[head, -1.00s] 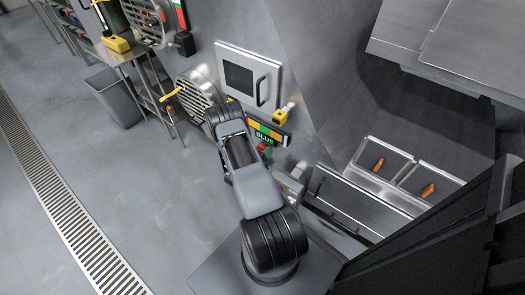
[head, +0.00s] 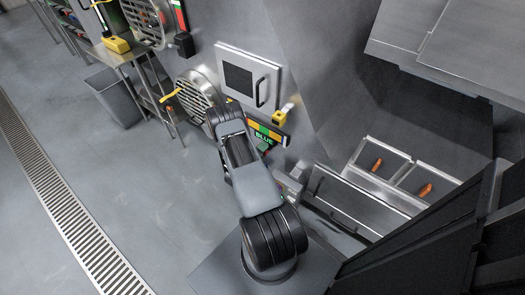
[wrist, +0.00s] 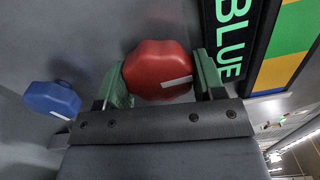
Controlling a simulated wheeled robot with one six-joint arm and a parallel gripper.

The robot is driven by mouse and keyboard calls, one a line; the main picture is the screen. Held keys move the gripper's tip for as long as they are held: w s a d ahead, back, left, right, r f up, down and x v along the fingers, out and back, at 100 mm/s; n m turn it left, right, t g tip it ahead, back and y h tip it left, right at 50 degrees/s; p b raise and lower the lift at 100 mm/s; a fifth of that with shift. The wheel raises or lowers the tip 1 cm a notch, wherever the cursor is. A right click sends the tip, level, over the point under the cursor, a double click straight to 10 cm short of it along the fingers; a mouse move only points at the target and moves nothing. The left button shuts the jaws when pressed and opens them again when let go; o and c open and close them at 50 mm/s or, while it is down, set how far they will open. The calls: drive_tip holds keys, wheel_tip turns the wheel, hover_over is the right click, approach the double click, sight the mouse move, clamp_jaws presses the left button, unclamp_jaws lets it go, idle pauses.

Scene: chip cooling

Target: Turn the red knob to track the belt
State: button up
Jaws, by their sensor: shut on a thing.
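The red knob (wrist: 158,66) is in the middle of the wrist view, with a white mark on its front face. My gripper (wrist: 160,74) has its green fingers on either side of the knob and is shut on it. A blue knob (wrist: 52,99) with a white mark sits to the left, apart from the fingers. In the head view my arm hides most of the grip area, below the panel with the BLUE sign (head: 265,136). The sign also shows in the wrist view (wrist: 232,38), right of the red knob.
A hatch with a dark window and handle (head: 250,77) is on the wall above the sign. A yellow lock-like device (head: 280,117) is beside the sign. Metal trays (head: 352,192) stand at right. A steel table (head: 118,55) and grey bin (head: 113,98) are at left; open floor lies below.

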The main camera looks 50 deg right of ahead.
drive_tip(key=shift+n, duration=0.8)
drive_tip(key=o, duration=0.9)
drive_tip(key=shift+a, duration=0.15)
drive_tip(key=a+p, duration=0.1)
drive_tip(key=a, duration=0.3)
drive_tip(key=a+p, duration=0.1)
drive_tip(key=a, duration=0.4)
drive_tip(key=s+a, duration=0.1)
drive_tip(key=a, duration=0.3)
drive_tip(key=shift+a+p, duration=0.25)
drive_tip(key=shift+p, duration=0.15)
drive_tip(key=shift+r, duration=0.1)
